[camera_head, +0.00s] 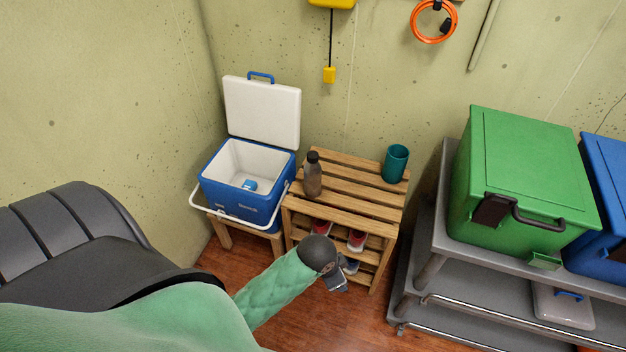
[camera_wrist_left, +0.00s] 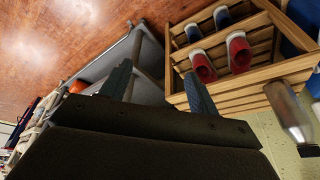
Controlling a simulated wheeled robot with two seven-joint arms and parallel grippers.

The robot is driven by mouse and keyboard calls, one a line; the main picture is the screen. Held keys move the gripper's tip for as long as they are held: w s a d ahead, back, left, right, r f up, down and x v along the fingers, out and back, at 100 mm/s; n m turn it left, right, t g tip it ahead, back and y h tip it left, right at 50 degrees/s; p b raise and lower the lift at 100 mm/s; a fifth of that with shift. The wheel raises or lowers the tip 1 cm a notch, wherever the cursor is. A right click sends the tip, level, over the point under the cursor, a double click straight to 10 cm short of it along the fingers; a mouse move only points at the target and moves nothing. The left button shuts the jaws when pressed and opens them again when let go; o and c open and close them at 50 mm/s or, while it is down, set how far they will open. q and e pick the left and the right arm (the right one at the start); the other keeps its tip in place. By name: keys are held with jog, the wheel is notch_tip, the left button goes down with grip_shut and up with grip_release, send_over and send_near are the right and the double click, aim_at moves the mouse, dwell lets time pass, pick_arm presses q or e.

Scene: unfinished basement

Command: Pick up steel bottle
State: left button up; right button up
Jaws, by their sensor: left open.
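The steel bottle (camera_head: 312,178), greyish brown with a dark cap, stands upright on the left part of the wooden slatted rack's top (camera_head: 350,212). In the left wrist view the bottle (camera_wrist_left: 289,110) shows at the right edge, upside down, beside the rack's slats (camera_wrist_left: 290,68). My left gripper (camera_head: 342,278) is in front of the rack, lower in the picture than the bottle and apart from it. In the left wrist view its two fingers (camera_wrist_left: 160,84) are spread with nothing between them. My right gripper is not in view.
A teal cup (camera_head: 395,163) stands on the rack's right end, and shoes (camera_head: 357,240) sit on the shelf below. An open blue cooler (camera_head: 235,200) stands left of the rack. A grey shelf (camera_head: 440,232) with a green box (camera_head: 525,180) and a blue box (camera_head: 604,200) is right.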

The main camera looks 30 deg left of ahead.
pick_arm(q)
jog(key=w+r+m, duration=0.2)
jog(key=w+m, duration=0.4)
jog(key=w, duration=0.2)
notch_tip(320, 180, up, 12)
jog(key=f+m+g+y, duration=0.1)
jog(key=m+g+y, duration=0.15)
jog(key=m, duration=0.65)
send_over(312, 154)
jog(key=shift+w+r+g+h, duration=0.2)
jog(key=shift+r+g+h, duration=0.05)
jog(key=shift+g+h, duration=0.2)
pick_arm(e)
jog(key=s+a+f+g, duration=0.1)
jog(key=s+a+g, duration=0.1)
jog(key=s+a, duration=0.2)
pick_arm(q)
jog(key=shift+f, duration=1.2)
jog(key=f+p, duration=0.2)
jog(key=f, duration=0.2)
jog(key=shift+s+f, duration=0.2)
jog(key=shift+f, duration=0.4)
grip_shut()
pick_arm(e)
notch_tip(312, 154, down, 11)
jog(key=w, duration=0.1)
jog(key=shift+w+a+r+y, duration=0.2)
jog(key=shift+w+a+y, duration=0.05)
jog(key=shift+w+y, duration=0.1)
